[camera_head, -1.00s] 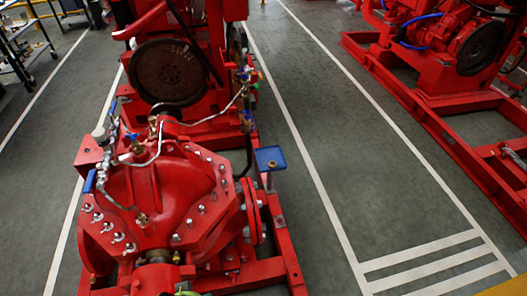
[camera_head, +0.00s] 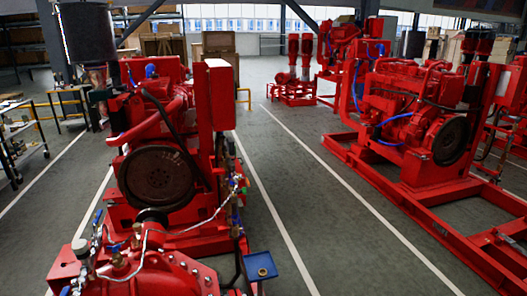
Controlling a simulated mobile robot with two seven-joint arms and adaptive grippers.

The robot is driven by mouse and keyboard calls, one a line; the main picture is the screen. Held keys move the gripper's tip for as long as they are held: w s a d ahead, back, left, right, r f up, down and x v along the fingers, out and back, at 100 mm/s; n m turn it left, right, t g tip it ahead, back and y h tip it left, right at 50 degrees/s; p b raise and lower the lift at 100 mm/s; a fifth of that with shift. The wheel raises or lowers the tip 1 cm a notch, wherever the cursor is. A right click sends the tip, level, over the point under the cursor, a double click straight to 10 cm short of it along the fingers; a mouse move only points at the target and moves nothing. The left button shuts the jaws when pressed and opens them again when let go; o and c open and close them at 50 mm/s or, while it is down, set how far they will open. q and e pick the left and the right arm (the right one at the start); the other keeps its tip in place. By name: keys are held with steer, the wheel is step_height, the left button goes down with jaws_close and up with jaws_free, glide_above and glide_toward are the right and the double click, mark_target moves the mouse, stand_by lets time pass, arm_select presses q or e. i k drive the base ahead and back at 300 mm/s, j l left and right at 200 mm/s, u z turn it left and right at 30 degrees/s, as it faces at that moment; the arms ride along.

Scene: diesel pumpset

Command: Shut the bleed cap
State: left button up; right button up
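The red diesel pumpset stands at left. Its red pump casing (camera_head: 170,277) is cut off by the bottom edge of the head view. On and beside the casing are a pale round cap on a fitting (camera_head: 81,247), a brass fitting (camera_head: 118,259) and thin silver tubing (camera_head: 190,229). Small coloured valves (camera_head: 239,184) sit on the engine's right side. I cannot tell which of these small parts is the bleed cap, or whether it is open or shut. Neither of my grippers is in view.
A small blue tray (camera_head: 260,266) stands at the pump's right side. Another red pumpset (camera_head: 420,120) stands on a red frame at right. Between them is clear grey floor with white lines (camera_head: 287,232). A cart (camera_head: 20,140) stands at far left; wooden crates (camera_head: 216,45) are behind.

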mark_target(80, 247)
steer(key=u, duration=1.35)
